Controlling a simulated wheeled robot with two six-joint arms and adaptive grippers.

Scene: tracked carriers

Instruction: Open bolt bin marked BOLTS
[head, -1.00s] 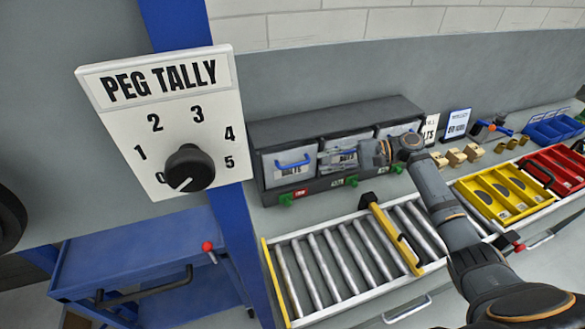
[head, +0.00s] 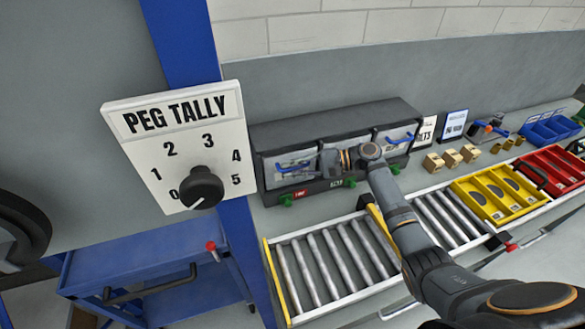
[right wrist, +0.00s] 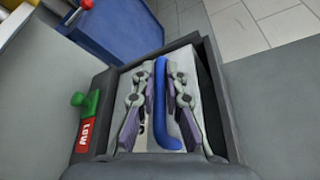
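A dark cabinet (head: 335,122) holds a row of three pale bins with blue handles. The leftmost bin (head: 268,176) sits in its opening; its label, BOLTS in the earlier head view, is now mostly hidden by my gripper. My right gripper (head: 296,168) is at this bin's front. In the right wrist view, the two fingers of my right gripper (right wrist: 163,108) stand on either side of the blue handle (right wrist: 162,85), with narrow gaps beside it. The bin front (right wrist: 200,135) appears around them. My left gripper is not in view.
A red LOW tag (head: 299,194) and green knobs (head: 286,200) lie under the bins. A roller conveyor (head: 325,268) runs in front. The PEG TALLY board (head: 180,145) and blue post stand left, above a blue cart (head: 150,260). Yellow trays (head: 500,192) lie right.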

